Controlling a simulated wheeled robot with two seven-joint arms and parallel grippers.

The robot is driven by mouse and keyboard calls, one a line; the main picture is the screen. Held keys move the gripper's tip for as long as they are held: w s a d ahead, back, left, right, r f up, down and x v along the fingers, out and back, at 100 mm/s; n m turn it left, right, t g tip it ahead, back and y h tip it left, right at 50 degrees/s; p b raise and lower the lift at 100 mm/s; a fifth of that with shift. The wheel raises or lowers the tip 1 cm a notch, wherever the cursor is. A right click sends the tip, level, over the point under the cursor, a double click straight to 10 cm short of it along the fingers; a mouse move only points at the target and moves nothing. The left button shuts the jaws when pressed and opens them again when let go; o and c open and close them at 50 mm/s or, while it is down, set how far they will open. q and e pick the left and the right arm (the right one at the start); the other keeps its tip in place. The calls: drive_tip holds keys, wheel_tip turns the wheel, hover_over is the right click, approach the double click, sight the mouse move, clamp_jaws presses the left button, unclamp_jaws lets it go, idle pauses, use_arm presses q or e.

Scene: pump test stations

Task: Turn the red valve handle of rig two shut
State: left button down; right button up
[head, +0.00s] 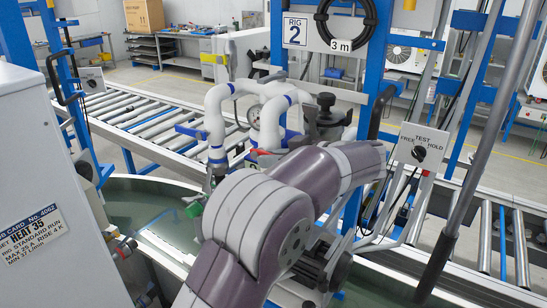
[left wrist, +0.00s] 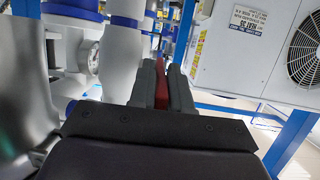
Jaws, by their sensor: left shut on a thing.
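The red valve handle (left wrist: 163,84) shows in the left wrist view as a narrow upright red strip. My left gripper (left wrist: 164,86) is shut on it, with one grey finger on each side. In the head view my left arm crosses in front of the rig and hides the gripper and most of the valve area. The rig two sign (head: 297,31) hangs on the blue frame above. White insulated pipes (head: 216,112) with blue bands stand behind my arm; one pipe (left wrist: 123,50) is close beside the fingers in the left wrist view. My right gripper is not in view.
A pressure gauge (left wrist: 94,55) sits left of the pipe. A coiled black hose (head: 345,22) hangs above. A white cabinet (head: 50,180) blocks the left; a roller conveyor (head: 150,118) runs behind.

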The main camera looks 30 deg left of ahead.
use_arm(q)
drive_tip(key=shift+f+y, duration=0.35)
drive_tip(key=shift+y, duration=0.65)
drive_tip(key=c, duration=1.1)
unclamp_jaws()
drive_tip(key=shift+c, duration=0.2)
